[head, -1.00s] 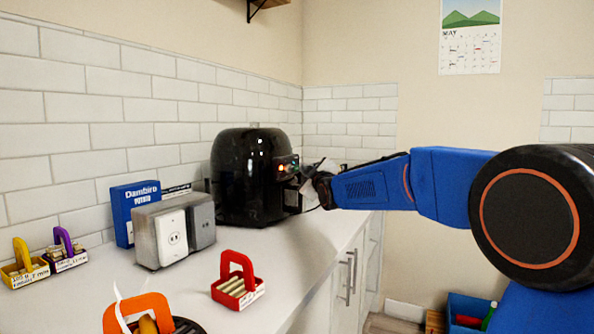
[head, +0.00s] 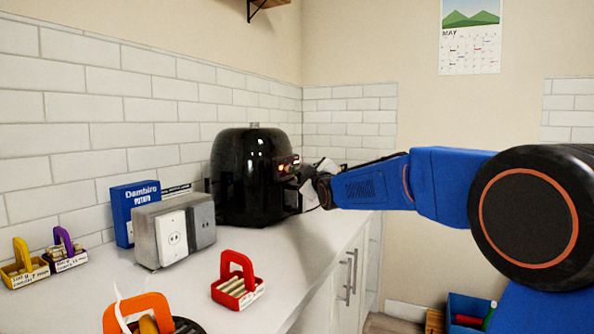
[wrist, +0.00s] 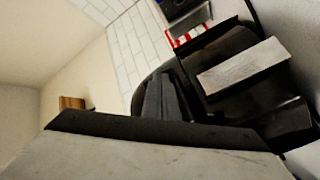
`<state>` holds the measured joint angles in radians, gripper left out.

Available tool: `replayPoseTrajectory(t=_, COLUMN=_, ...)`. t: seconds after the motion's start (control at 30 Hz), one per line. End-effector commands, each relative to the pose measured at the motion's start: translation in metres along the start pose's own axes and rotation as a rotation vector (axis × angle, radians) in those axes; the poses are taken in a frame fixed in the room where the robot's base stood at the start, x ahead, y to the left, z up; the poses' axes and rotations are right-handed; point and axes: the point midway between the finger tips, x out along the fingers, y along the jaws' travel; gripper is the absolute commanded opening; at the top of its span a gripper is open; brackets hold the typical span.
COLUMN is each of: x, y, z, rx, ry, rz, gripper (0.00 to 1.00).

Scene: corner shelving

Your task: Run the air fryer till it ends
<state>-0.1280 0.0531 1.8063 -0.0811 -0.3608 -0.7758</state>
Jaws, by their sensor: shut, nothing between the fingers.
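The black air fryer (head: 240,182) stands on the counter in the back corner. Its front panel faces right, with small red and green lights showing near the top. My gripper (head: 307,175) is shut and empty, close in front of that panel at light height. Whether it touches a knob or button I cannot tell. In the wrist view, a dark body that looks like the air fryer (wrist: 222,62) fills the middle right, with a pale block (wrist: 243,66) on it. A large grey and black part, likely my gripper, covers the bottom.
Red (head: 238,285), orange (head: 136,308), yellow (head: 22,268) and purple-handled (head: 66,254) carriers sit on the counter. A blue bin (head: 466,312) is on the floor.

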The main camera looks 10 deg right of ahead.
Motion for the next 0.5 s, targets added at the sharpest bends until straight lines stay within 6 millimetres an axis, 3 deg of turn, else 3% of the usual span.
replayPoseTrajectory(t=0.5, x=-0.0076, y=0.0054, z=0.0053, rx=-0.001, ry=0.000, rz=0.000, gripper=0.00)
